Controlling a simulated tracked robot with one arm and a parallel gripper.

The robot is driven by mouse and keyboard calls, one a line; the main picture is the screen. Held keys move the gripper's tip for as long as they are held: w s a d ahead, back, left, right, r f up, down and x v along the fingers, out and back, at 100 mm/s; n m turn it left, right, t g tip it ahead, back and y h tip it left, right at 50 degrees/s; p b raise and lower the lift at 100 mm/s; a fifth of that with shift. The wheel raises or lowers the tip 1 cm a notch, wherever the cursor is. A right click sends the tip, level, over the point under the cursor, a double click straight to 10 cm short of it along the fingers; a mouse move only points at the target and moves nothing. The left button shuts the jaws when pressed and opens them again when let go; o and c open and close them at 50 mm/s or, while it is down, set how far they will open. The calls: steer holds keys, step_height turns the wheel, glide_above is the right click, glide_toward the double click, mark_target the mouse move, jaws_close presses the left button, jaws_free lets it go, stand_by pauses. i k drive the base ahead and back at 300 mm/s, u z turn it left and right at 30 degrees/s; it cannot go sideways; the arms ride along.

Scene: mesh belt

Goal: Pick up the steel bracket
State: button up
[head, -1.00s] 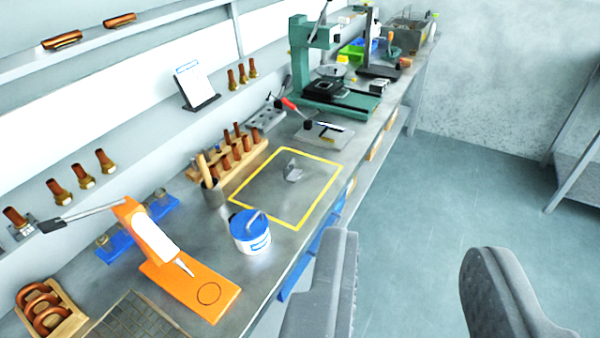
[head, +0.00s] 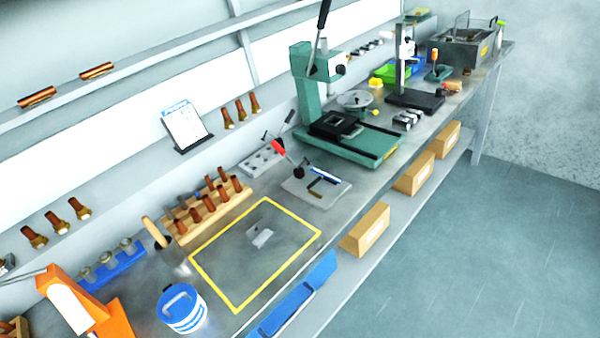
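The steel bracket (head: 260,237) is a small grey bent piece. It lies on the grey metal bench inside a yellow taped rectangle (head: 213,291). Nothing covers it and the surface around it inside the yellow outline is bare. My gripper is not in the head view, so I cannot see whether it is open or shut.
A blue-and-white tub (head: 183,312) stands near the rectangle's near left corner. A wooden rack (head: 212,212) of copper-coloured pieces is behind it. A grey plate with tools (head: 316,188) and a green press (head: 345,140) stand farther right. Open floor (head: 460,260) lies right of the bench.

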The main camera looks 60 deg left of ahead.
mark_target(259, 238)
steer(key=u, duration=0.3)
steer(key=i, duration=0.85)
steer(key=u, duration=0.6)
